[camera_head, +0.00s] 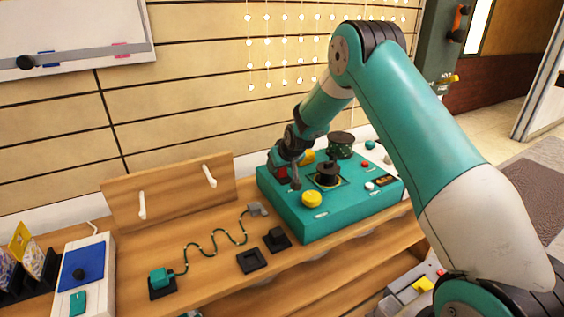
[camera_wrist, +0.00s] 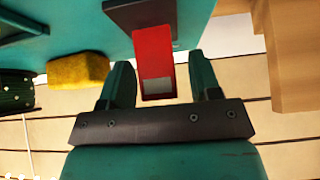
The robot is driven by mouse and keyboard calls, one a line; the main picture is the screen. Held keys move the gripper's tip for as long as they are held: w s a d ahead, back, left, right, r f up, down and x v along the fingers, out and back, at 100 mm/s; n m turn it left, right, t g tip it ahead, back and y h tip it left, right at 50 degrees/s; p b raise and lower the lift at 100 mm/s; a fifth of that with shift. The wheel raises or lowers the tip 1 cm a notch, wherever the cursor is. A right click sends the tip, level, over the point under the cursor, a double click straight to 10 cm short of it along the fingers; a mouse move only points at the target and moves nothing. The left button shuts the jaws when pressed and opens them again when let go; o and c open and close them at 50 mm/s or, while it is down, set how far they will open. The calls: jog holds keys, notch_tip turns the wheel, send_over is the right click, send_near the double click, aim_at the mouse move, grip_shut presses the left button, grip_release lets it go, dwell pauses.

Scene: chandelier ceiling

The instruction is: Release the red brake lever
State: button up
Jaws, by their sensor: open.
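The red brake lever (camera_wrist: 153,58) shows in the wrist view as an upright red bar with a pale patch near its lower end. It comes out of a dark mount (camera_wrist: 142,13) on the teal console. My gripper (camera_wrist: 160,66) is open, with one teal finger on each side of the lever. I see a gap on both sides and cannot tell how deep the lever sits between the fingers. In the head view my gripper (camera_head: 291,168) is at the left end of the teal console (camera_head: 301,216). A small red part of the lever (camera_head: 283,172) shows there, mostly hidden by my wrist.
A yellow block (camera_wrist: 78,70) is left of the fingers in the wrist view. The console carries a black knob (camera_head: 328,175), a yellow button (camera_head: 312,199) and a dark drum (camera_head: 341,146). A wooden board with pegs (camera_head: 172,190) stands left. The wooden bench (camera_head: 210,265) has free room in front.

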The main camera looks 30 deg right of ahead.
jog(key=p+v, duration=0.1)
jog(key=v, duration=1.6)
jog(key=shift+s, duration=0.2)
jog(key=shift+r, duration=0.1)
jog(key=shift+w+r+g+b, duration=0.8)
jog(key=shift+w+g+b, duration=0.65)
jog(key=shift+w, duration=0.55)
jog(key=b+x, duration=0.1)
jog(key=x, duration=1.6)
